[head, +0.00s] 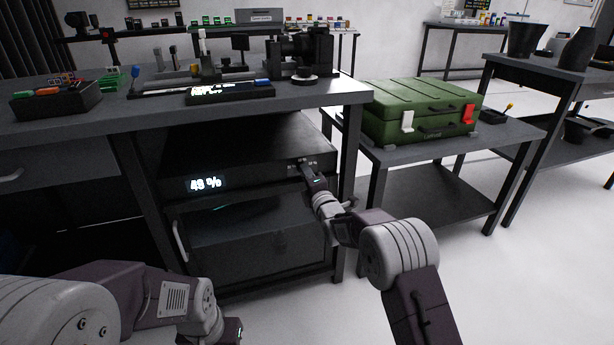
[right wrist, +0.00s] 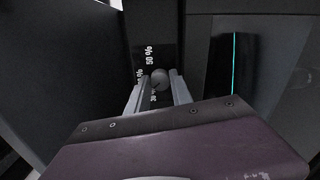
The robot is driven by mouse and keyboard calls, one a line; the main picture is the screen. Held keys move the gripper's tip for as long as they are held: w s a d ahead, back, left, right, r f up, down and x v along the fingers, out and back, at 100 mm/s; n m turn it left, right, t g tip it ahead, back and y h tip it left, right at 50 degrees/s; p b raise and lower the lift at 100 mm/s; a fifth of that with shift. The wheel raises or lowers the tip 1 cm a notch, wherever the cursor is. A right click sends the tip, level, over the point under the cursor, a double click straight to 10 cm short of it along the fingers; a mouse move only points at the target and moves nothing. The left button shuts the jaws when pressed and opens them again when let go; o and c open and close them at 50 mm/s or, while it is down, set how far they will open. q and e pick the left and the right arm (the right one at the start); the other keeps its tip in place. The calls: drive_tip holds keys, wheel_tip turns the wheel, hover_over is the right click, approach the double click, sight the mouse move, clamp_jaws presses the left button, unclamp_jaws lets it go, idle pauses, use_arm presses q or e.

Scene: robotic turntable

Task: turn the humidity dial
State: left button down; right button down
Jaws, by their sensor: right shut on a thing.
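The humidity dial (right wrist: 160,77) is a small dark round knob on the front of a black cabinet unit (head: 240,165), with white percent marks around it, one reading 50 %. A lit display (head: 205,184) on the unit's front shows a percent value in the forties; its second digit is blurred. My right gripper (head: 306,168) reaches the unit's right front and hides the dial in the head view. In the right wrist view its two fingers (right wrist: 158,88) are shut on the dial, one on each side. My left gripper (head: 235,330) is low at the bottom edge, away from the unit; its jaws are unclear.
The unit sits under a dark workbench (head: 120,118), above a lower cabinet with a handle (head: 180,241). The bench leg (head: 349,165) stands close to the right of my right gripper. A green case (head: 420,107) lies on a side table. The floor at right is clear.

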drive_tip(key=shift+n, duration=1.9)
drive_tip(key=shift+f, duration=0.1)
drive_tip(key=c, duration=1.1)
unclamp_jaws()
